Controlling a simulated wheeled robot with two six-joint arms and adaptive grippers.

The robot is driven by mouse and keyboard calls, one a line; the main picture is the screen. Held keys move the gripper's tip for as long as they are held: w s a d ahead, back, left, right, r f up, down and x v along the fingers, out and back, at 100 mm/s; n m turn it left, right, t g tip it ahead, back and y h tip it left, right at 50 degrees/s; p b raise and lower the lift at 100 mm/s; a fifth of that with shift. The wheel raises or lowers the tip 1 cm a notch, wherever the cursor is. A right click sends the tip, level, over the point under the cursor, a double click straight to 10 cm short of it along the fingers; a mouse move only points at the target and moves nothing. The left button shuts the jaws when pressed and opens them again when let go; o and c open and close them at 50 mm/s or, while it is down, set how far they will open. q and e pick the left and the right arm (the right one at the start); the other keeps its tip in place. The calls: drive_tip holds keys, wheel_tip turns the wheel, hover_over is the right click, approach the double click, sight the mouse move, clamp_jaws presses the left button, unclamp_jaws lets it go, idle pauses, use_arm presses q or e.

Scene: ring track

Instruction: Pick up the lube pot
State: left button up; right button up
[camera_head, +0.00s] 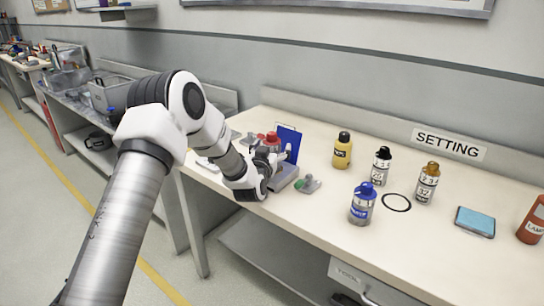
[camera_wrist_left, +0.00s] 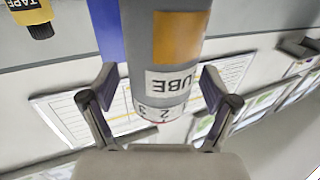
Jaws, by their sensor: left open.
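The lube pot is a grey cylinder with an orange patch, a white label reading "UBE" and a pale numbered band. In the left wrist view the lube pot (camera_wrist_left: 180,50) stands between the fingers of my left gripper (camera_wrist_left: 160,95). The gripper is open, with one finger on each side of the pot; I cannot tell whether either touches it. In the head view my left gripper (camera_head: 272,165) is over the left part of the bench, and my own arm and gripper hide most of what is there. My right gripper is out of view.
A blue panel (camera_head: 289,140) stands close behind my left gripper.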

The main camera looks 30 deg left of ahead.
use_arm(q)
drive_tip(key=c, duration=1.4)
